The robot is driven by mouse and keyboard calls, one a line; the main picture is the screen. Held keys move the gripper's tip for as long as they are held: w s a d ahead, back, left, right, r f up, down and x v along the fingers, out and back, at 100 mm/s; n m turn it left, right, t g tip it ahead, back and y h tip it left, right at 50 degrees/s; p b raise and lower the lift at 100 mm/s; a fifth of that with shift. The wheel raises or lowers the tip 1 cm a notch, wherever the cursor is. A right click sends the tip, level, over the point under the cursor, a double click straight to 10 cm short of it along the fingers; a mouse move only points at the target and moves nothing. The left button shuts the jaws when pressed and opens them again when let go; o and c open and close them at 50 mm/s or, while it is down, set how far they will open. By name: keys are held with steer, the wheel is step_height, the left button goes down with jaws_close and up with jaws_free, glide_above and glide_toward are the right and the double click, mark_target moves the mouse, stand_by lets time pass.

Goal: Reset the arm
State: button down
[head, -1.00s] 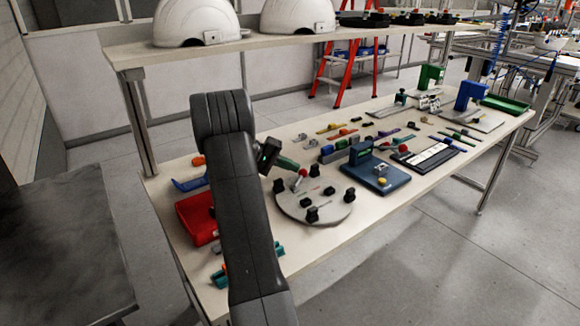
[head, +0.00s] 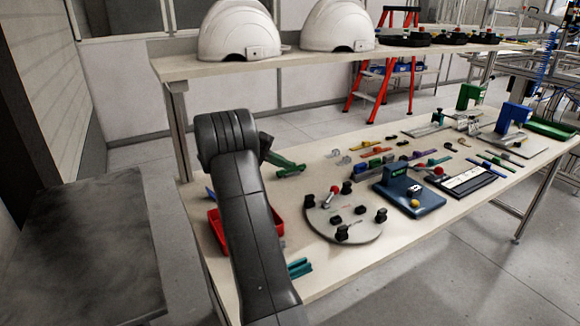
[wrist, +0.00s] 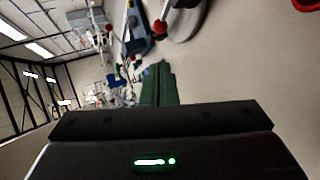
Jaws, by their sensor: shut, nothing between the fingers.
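My gripper (head: 291,168) has green fingers and shows in the head view just past my dark arm, above the left part of the workbench. It is shut with nothing in it. It also shows in the wrist view (wrist: 158,84), with its green fingers together and pointing away over the bench. The round grey plate (head: 347,231) with black knobs lies to the right of my arm, apart from the gripper. My arm hides part of the bench's left end.
The bench (head: 330,277) holds a red tray (head: 216,228), a blue fixture (head: 409,196), and several small coloured parts. Above it, a shelf (head: 285,61) carries two white helmet shells (head: 238,30) (head: 338,25). A dark table (head: 95,250) stands at the left.

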steer(key=shift+d, duration=0.1)
steer(key=x, duration=1)
steer(key=shift+b, duration=0.4)
steer(key=shift+d+f, duration=0.15)
steer(key=shift+d, duration=0.1)
steer(key=shift+s+a+f+n+t, duration=0.1)
steer(key=shift+s+n+t, duration=0.1)
steer(key=shift+n+t, duration=0.35)
steer(key=shift+s+a+f+n+t, duration=0.1)
steer(key=shift+s+n+t, duration=0.15)
steer(key=shift+n+t, duration=0.3)
steer(key=shift+s+a+f+n+t+y+p, duration=0.25)
steer(key=shift+s+n+t, duration=0.15)
steer(key=shift+n+t, duration=0.3)
steer(key=shift+s+a+f+n+t+y+p, duration=0.15)
steer(key=shift+s+a+f+n+t+y, duration=0.2)
steer(key=shift+n+t, duration=0.35)
steer(key=shift+s, duration=0.1)
steer(key=shift+d+r, duration=0.1)
